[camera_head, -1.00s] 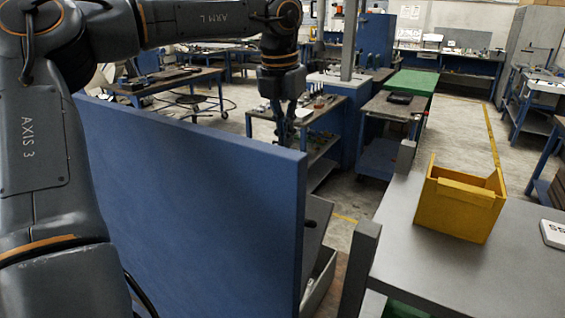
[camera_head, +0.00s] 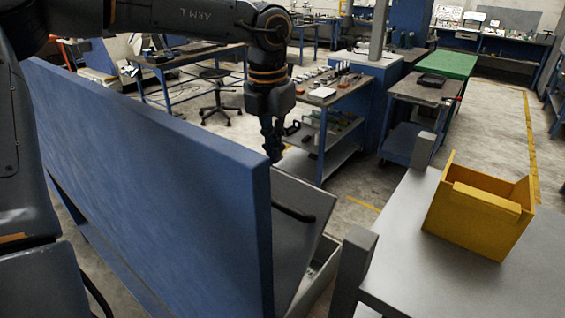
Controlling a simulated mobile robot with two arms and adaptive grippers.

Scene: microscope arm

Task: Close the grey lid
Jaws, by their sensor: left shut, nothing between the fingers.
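The grey lid (camera_head: 307,200) stands raised and tilted on a grey box (camera_head: 320,274), right of the tall blue panel. A dark curved handle (camera_head: 293,211) is on the lid's visible face. The blue panel hides the left part of the lid and most of the box. My left gripper (camera_head: 273,155) points down, shut and empty, just above the lid's upper left edge. I cannot tell whether it touches the lid. My right gripper is not in view.
The tall blue panel (camera_head: 150,170) fills the left foreground. A grey table (camera_head: 405,250) with a yellow bin (camera_head: 478,210) stands at right, with a grey post (camera_head: 354,270) at its near left corner. A loaded cart (camera_head: 330,105) stands behind the lid.

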